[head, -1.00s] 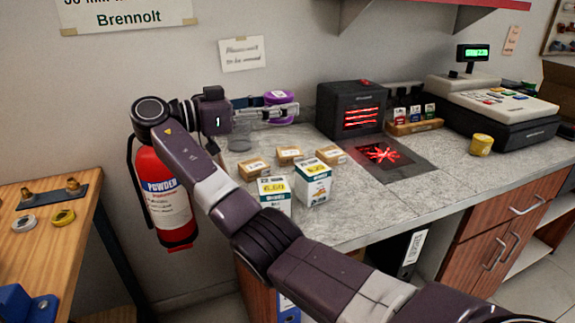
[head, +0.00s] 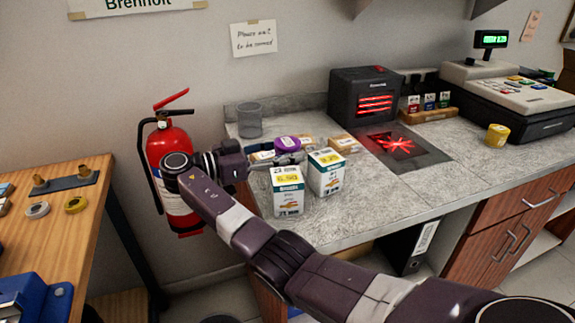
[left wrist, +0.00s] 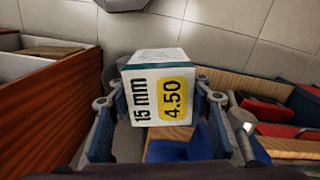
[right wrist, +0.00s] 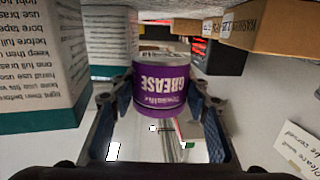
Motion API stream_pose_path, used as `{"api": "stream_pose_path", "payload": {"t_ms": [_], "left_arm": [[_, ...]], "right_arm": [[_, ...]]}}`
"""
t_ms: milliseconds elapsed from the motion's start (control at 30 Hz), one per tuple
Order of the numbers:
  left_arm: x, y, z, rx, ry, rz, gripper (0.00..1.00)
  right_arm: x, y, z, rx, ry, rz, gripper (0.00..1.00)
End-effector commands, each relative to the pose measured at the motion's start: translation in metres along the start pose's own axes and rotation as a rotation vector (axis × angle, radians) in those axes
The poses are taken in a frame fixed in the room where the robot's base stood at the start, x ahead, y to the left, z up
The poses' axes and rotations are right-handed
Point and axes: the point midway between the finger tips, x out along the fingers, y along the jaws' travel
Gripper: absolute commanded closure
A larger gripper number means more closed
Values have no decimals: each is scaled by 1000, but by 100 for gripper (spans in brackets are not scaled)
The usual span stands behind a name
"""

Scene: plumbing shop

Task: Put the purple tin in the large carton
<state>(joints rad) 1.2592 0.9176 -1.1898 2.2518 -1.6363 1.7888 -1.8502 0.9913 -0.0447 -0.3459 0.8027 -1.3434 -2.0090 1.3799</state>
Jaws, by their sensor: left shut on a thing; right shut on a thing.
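The purple tin (head: 287,144), with a pale lid and the word GREASE, is between the fingers of my right gripper (head: 283,155), behind two white-and-green cartons. The right wrist view shows the tin (right wrist: 160,88) close up, held by my right gripper (right wrist: 160,115). Whether it touches the counter is unclear. A brown cardboard carton (head: 568,75), possibly the large one, is cut off at the right edge.
The white-and-green cartons (head: 287,192) and (head: 326,173) stand at the counter's near left. The right front counter (head: 430,185) is clear.

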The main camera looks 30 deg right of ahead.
Motion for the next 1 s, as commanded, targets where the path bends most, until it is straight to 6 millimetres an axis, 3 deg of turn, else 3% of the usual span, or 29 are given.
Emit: {"api": "stream_pose_path", "payload": {"t_ms": [400, 833, 867, 900, 1000], "left_arm": [[1, 0, 0, 0, 1, 0, 86], [7, 0, 0, 0, 1, 0, 86], [5, 0, 0, 0, 1, 0, 86], [5, 0, 0, 0, 1, 0, 86], [5, 0, 0, 0, 1, 0, 86]], "right_arm": [[2, 0, 46, 1, 2, 0, 86], [3, 0, 51, 3, 1, 0, 86], [2, 0, 50, 2, 0, 0, 54], [2, 0, 50, 2, 0, 0, 50], [3, 0, 50, 1, 0, 1, 50]]}}
